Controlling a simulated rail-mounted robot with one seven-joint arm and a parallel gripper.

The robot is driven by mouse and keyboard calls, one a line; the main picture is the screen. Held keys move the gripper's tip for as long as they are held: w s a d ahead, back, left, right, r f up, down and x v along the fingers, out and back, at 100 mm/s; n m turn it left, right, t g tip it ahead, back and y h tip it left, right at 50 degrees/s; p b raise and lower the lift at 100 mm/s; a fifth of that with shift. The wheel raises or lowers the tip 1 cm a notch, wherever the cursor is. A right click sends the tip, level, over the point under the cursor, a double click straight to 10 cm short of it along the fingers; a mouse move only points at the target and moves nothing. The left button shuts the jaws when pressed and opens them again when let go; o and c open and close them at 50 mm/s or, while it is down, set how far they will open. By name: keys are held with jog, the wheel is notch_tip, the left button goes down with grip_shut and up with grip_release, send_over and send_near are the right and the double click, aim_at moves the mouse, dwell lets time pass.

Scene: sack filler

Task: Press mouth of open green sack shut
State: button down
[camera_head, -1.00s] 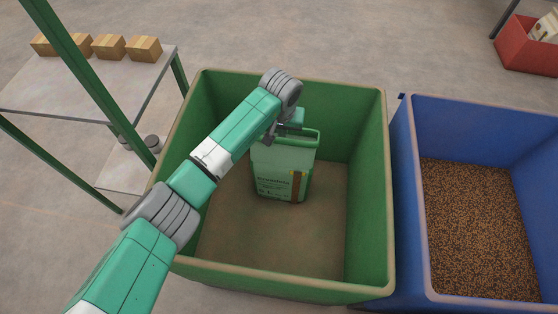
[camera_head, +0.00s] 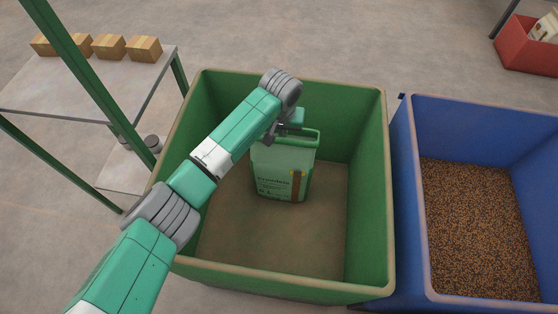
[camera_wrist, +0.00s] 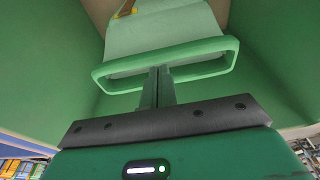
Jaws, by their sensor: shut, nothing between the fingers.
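The pale green sack (camera_head: 285,180) stands upright in the green bin, with dark print and a brown and yellow strip on its front. Its green-rimmed mouth (camera_head: 318,138) is open. In the wrist view the sack (camera_wrist: 160,30) shows with its rim (camera_wrist: 220,48) as a wide loop with a gap inside. My gripper (camera_head: 300,130) is at the sack's mouth. In the wrist view my gripper (camera_wrist: 158,70) has its fingers together and empty, their tips at the rim's near edge. I cannot tell whether they touch it. My arm hides part of the mouth's left side in the head view.
The green bin (camera_head: 376,190) has high walls around the sack, with bare floor in front of it. A blue bin (camera_head: 410,200) of brown granules stands at right. A grey table (camera_head: 90,80) with several cardboard boxes is at left. A red bin (camera_head: 520,55) is far right.

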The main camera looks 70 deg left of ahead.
jog(key=shift+f, duration=0.9)
dwell(0.6)
notch_tip(320, 180, up, 9)
jog(key=p, duration=0.9)
jog(key=shift+r, duration=0.1)
dwell(0.3)
